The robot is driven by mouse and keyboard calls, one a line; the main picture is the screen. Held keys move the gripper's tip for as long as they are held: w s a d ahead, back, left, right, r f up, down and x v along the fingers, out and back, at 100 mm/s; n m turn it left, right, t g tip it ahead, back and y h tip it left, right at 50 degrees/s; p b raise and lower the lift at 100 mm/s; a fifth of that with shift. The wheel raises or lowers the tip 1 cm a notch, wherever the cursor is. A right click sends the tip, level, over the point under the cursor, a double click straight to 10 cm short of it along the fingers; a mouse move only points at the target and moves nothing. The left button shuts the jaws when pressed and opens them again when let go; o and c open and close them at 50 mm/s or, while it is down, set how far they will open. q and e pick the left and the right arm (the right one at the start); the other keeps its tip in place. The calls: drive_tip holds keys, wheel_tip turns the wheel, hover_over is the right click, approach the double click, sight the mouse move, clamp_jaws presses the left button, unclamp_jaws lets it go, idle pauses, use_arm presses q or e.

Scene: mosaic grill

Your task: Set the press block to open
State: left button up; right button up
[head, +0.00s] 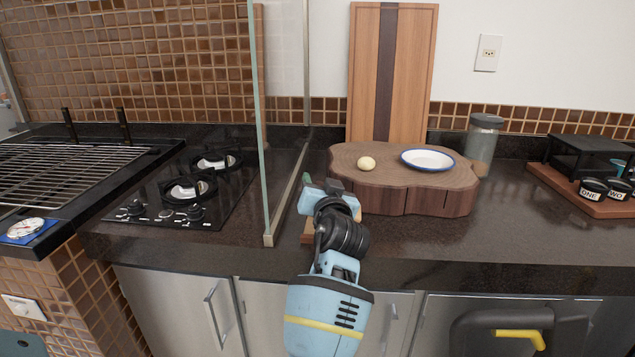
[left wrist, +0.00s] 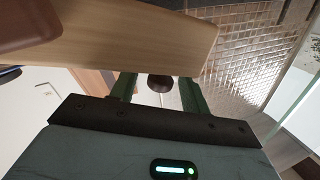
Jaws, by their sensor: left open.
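My left gripper (head: 320,183) is over the counter, just left of the round wood slab. A light wooden piece (head: 308,236), possibly part of the press block, shows low beside it, mostly hidden by my arm. In the left wrist view a pale wooden board (left wrist: 150,42) crosses the top, close to the fingers. The open green fingers (left wrist: 160,92) stand either side of a dark round knob (left wrist: 160,82). I cannot tell whether they touch it, or whether the block is open or shut. My right gripper is not in view.
A glass panel (head: 259,130) stands close to the left of my gripper. The wood slab (head: 420,198) at right bears a pale ball (head: 366,163) and a white plate (head: 428,158). A cooktop (head: 180,190) and grill (head: 60,165) lie left. Counter at front right is clear.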

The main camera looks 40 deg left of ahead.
use_arm(q)
drive_tip(key=shift+w, duration=0.1)
drive_tip(key=c, duration=1)
clamp_jaws()
drive_tip(key=shift+r, duration=0.1)
